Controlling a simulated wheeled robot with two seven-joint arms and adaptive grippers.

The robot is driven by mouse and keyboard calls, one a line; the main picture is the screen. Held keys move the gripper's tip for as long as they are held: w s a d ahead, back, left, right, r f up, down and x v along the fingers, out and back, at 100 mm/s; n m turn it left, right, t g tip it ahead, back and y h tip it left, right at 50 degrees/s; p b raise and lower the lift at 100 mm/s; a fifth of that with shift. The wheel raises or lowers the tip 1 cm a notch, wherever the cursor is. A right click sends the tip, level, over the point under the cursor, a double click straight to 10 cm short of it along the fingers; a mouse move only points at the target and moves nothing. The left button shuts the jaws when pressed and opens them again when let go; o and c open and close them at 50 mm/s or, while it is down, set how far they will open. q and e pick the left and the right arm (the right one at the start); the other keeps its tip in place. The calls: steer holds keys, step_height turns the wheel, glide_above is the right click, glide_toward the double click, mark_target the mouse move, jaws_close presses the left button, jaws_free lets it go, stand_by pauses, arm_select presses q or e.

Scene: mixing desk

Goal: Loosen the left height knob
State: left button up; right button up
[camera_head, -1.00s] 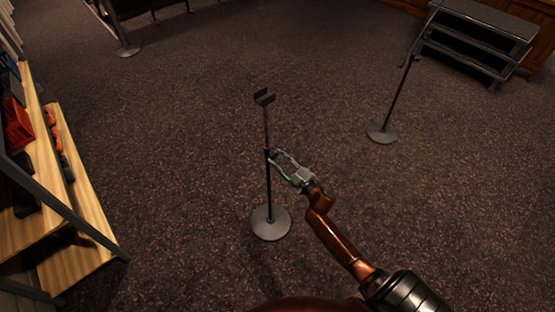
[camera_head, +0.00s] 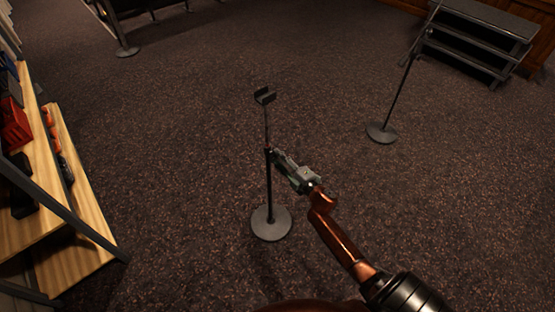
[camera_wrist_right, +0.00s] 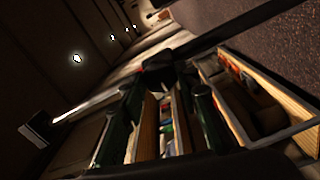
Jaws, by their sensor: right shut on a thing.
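A slim dark stand (camera_head: 268,190) with a round grey base (camera_head: 271,223) and a small forked cradle (camera_head: 264,96) on top stands upright on the carpet. My right gripper (camera_head: 279,156) reaches it from the lower right, at the collar partway up the pole. Its fingers are shut on the height knob there, which they mostly hide in the head view. In the right wrist view a dark block (camera_wrist_right: 158,68), seemingly the collar and knob, sits at the fingertips, and the pole (camera_wrist_right: 245,30) runs to the upper right. My left gripper is out of view.
A wooden shelf unit (camera_head: 80,193) with red and orange items is at the left. Another stand (camera_head: 396,100) with a round base is at the upper right, near dark steps (camera_head: 465,45). Open carpet surrounds the held stand.

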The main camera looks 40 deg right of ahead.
stand_by(0.4)
steer(key=o, duration=1.2)
steer(key=shift+c, duration=0.2)
steer(key=shift+s, duration=0.1)
steer(key=s, duration=1.1)
steer(key=shift+s+d, duration=0.4)
steer(key=shift+d, duration=0.05)
steer(key=shift+f, duration=0.1)
